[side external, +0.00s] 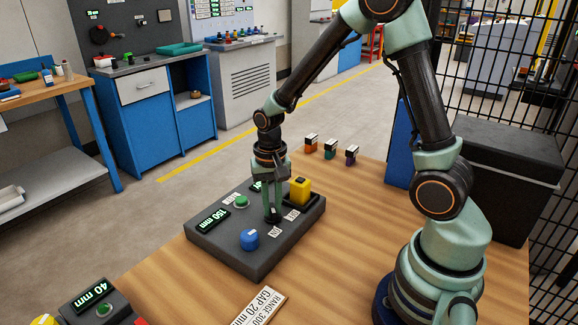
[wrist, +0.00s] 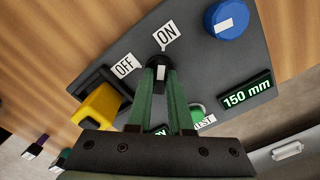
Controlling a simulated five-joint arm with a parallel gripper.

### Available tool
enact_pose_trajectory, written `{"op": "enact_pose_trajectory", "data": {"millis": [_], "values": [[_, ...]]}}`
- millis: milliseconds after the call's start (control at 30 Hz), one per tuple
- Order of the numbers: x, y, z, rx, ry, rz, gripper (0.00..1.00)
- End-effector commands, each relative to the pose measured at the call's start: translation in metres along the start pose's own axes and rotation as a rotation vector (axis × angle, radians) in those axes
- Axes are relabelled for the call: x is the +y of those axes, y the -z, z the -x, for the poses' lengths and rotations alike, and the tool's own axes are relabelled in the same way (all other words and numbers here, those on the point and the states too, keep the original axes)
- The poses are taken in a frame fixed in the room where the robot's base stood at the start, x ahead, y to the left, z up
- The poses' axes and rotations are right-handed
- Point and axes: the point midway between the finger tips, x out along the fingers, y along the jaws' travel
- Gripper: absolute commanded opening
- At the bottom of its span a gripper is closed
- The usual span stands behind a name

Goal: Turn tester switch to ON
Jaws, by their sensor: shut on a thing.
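The tester (side external: 222,252) is a dark grey box on the wooden table. Its switch (wrist: 162,64) is a small black knob with a white mark, seen in the wrist view between the OFF label (wrist: 124,67) and the ON label (wrist: 166,34). The white mark runs roughly up the picture, in the direction of the ON label. My gripper (side external: 273,217) points down at the panel; its green fingers are shut on the switch, also seen in the wrist view (wrist: 161,74). The fingers partly hide the knob's sides.
Around the switch on the panel are a blue knob (side external: 249,240), a yellow block (side external: 299,190), a green button (side external: 241,202) and a 150 mm display (side external: 214,220). A 40 mm unit (side external: 93,294) and a sign (side external: 259,308) lie in front. Small coloured blocks (side external: 330,153) stand behind.

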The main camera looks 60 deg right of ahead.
Motion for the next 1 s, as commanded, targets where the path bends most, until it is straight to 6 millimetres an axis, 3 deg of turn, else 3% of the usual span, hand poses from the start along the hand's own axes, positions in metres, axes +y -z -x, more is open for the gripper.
{"op": "enact_pose_trajectory", "data": {"millis": [700,733,800,1000], "values": [[-0.0002,0.0005,0.0016,0.001,0.001,-0.075,0.0],[-0.0002,0.0005,0.0016,0.001,0.001,-0.075,0.26],[-0.0002,0.0005,0.0015,0.001,0.001,-0.075,0.49],[-0.0001,0.0003,0.0008,0.001,0.0,-0.073,0.49]]}}
